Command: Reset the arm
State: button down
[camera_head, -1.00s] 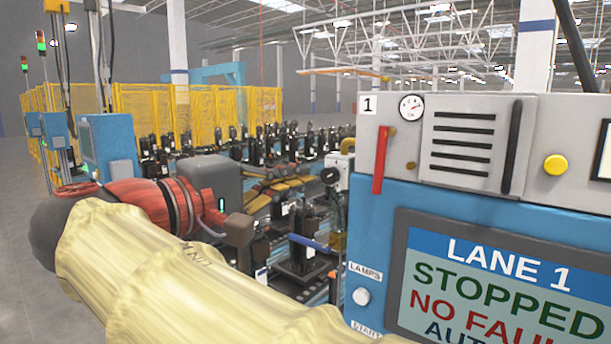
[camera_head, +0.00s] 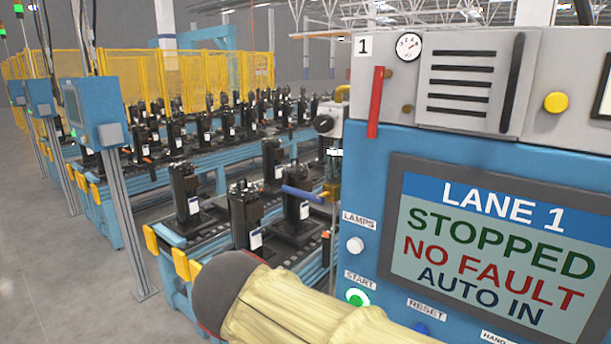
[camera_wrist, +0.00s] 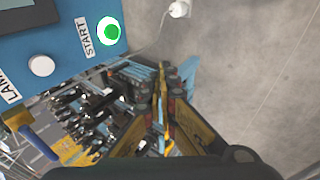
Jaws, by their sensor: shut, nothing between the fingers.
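My arm, in a pale yellow sleeve with a dark joint, shows low in the head view and runs toward the bottom right. My gripper is hidden there. In the wrist view my gripper (camera_wrist: 161,108) is at lower middle, its fingers shut with nothing held. It is beside and apart from the blue Lane 1 panel, which shows at upper left with a lit green START button (camera_wrist: 109,31). In the head view the Lane 1 screen (camera_head: 492,249) reads STOPPED, NO FAULT, AUTO IN. The START button there (camera_head: 357,297) is lit green.
Conveyor lanes with several black compressors (camera_head: 247,215) fill the middle and left. A red handle (camera_head: 375,102) and a blue-handled lever (camera_head: 302,194) stick out near the panel. Blue consoles on posts (camera_head: 92,113) stand at left. Grey floor (camera_head: 60,270) is open at lower left.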

jog(key=s+d+f+m+g+y+b, duration=0.1)
jog(key=s+d+f+m+y+b, duration=0.1)
jog(key=s+d+f+m+b, duration=0.5)
jog(key=s+d+f+g+y, duration=0.1)
jog(key=s+d+f, duration=0.35)
jog(key=f, duration=0.75)
jog(key=s+d+f+m+b, duration=0.2)
jog(key=d+f+m+b, duration=0.1)
jog(key=d, duration=0.5)
jog(key=shift+s+d+m+t+b, duration=0.25)
jog(key=shift+d+m+t+b, duration=0.1)
jog(key=shift+m+b, duration=0.4)
jog(key=shift+d, duration=0.15)
